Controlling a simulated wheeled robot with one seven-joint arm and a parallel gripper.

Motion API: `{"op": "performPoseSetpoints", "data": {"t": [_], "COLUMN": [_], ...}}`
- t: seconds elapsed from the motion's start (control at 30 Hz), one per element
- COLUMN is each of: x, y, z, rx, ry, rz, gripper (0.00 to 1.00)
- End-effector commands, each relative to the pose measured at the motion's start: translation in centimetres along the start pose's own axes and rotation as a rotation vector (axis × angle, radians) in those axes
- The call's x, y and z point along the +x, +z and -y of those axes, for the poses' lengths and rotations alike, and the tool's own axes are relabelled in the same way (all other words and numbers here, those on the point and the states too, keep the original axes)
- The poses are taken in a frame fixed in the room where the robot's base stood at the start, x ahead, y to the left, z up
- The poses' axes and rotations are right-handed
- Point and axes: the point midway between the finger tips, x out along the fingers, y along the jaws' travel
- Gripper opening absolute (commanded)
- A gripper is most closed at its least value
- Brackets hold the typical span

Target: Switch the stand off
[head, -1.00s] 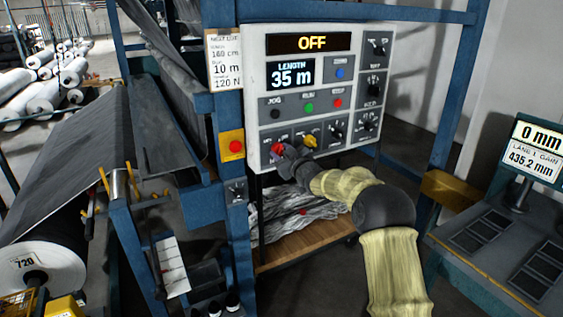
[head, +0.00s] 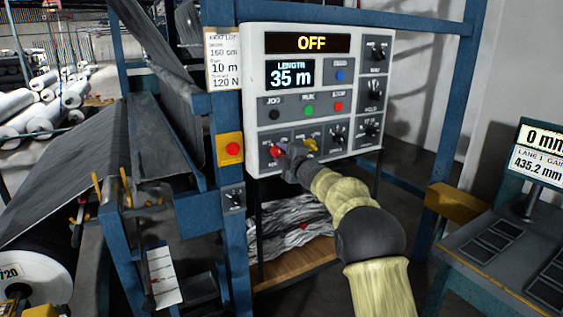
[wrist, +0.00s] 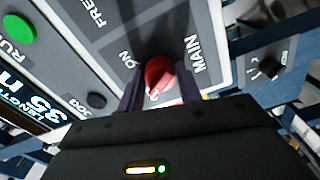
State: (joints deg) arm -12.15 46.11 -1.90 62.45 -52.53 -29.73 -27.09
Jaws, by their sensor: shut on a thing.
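The stand's white control panel (head: 256,60) faces me in the head view, and its top display (head: 311,43) reads OFF. A red knob (head: 279,150) sits at the panel's lower left. In the wrist view the red knob (wrist: 158,74) is beside the labels MAIN and ON. My gripper (head: 287,152) is at this knob, shut on it, with one finger on each side in the wrist view (wrist: 160,90). Part of the knob is hidden by my gripper.
A yellow knob (head: 311,145) is close to the right of my gripper. Black knobs (head: 337,136) and coloured buttons (head: 308,109) are on the same panel. A red stop button on a yellow box (head: 232,149) is on the blue post to the left.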

Motion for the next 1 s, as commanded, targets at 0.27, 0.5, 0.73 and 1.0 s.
{"op": "performPoseSetpoints", "data": {"t": [0.27,0.5,0.73,1.0], "x": [0.04,0.03,0.03,0.04], "y": [-0.07,-0.06,-0.05,-0.04], "z": [0.19,0.12,0.09,0.11], "rx": [-0.172,-0.234,-0.242,-0.241], "ry": [0.0,-0.002,-0.002,-0.002], "rz": [-0.002,-0.002,-0.001,-0.001], "gripper": [0.12,0.12,0.12,0.53]}}
